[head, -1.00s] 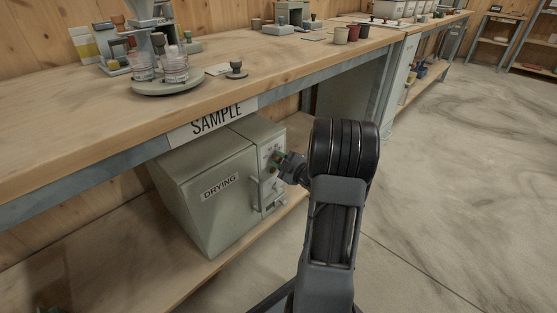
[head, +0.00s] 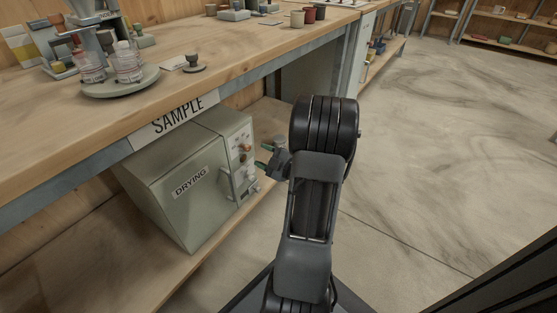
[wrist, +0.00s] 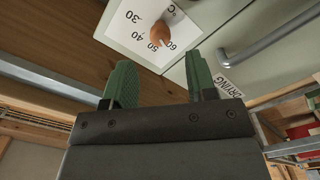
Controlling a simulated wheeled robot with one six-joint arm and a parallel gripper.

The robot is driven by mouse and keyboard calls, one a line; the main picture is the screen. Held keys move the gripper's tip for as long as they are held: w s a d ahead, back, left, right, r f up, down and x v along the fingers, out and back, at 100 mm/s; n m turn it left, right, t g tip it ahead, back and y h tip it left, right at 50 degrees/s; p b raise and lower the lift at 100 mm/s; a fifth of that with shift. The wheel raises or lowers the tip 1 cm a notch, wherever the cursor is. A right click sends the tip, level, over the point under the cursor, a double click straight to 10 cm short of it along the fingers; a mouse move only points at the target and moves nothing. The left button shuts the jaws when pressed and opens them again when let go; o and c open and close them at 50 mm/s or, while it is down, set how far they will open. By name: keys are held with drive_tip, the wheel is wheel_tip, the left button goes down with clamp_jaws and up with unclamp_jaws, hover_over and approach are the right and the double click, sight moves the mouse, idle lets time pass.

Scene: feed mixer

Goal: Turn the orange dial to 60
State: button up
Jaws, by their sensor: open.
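The orange dial (wrist: 161,31) sits on a white scale plate (wrist: 128,33) at the top of the wrist view. The marks 30, 40, 50 and 60 and a °C sign show around it. The lower end of the dial lies near 50 and 60; its exact setting is hard to tell. In the head view the dial (head: 245,148) is on the front panel of the grey DRYING oven (head: 190,187). My gripper (wrist: 157,66) is open and empty, with its green fingers apart from the dial. In the head view my gripper (head: 263,156) is right of the panel.
The oven stands on a low shelf under the wooden bench (head: 170,75), whose edge bears a SAMPLE sign (head: 178,118). Open floor (head: 430,150) lies to the right.

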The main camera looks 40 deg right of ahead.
drive_tip(key=s+d+p, duration=0.1)
drive_tip(key=s, duration=0.5)
drive_tip(key=shift+s, duration=0.3)
idle(0.4)
